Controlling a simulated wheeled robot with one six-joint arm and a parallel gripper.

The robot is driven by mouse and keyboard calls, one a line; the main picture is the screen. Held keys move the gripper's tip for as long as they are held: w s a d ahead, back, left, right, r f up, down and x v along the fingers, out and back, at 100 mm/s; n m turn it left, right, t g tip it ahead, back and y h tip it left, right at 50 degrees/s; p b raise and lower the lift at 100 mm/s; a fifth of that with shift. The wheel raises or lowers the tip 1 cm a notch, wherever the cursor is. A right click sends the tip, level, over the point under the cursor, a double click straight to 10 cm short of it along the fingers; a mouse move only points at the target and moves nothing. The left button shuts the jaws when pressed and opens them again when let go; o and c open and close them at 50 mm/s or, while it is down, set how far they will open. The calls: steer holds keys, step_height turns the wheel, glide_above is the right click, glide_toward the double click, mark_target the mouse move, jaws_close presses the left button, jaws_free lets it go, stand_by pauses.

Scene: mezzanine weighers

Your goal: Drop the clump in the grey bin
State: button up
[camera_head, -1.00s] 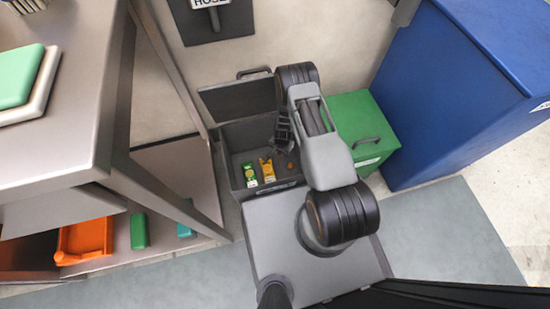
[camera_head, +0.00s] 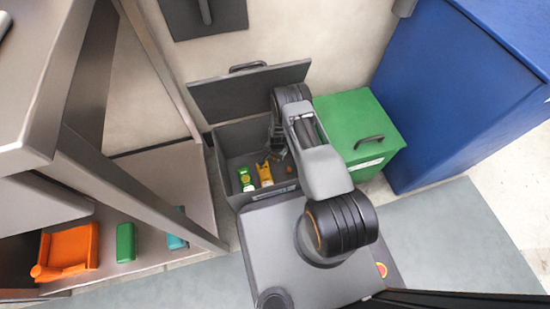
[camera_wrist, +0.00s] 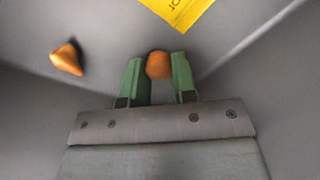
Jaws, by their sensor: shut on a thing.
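The grey bin (camera_head: 226,150) stands open on the floor against the wall, its lid (camera_head: 215,95) raised. My gripper (camera_head: 274,154) reaches down over the bin's opening. In the wrist view, my gripper (camera_wrist: 158,64) has its green fingers shut on a small orange-brown clump (camera_wrist: 158,67). The clump is held above the bin's grey floor; the exact height is hard to judge. In the head view the held clump is hidden or too small to make out.
In the bin lie a second orange piece (camera_wrist: 67,59), a yellow carton (camera_head: 265,174) and a green carton (camera_head: 245,179). A closed green bin (camera_head: 350,120) stands right of it, then a large blue cabinet (camera_head: 465,90). A metal bench frame (camera_head: 130,185) is at left.

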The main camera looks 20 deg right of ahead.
steer(key=shift+f, duration=0.15)
steer(key=o, duration=0.9)
steer(key=r+p, duration=0.3)
steer(key=r, duration=0.3)
steer(key=r+p, duration=0.2)
steer(key=r, duration=0.4)
steer(key=shift+s+d+r+p, duration=0.15)
steer(key=shift+s+d+p, duration=0.05)
steer(key=shift+p, duration=0.2)
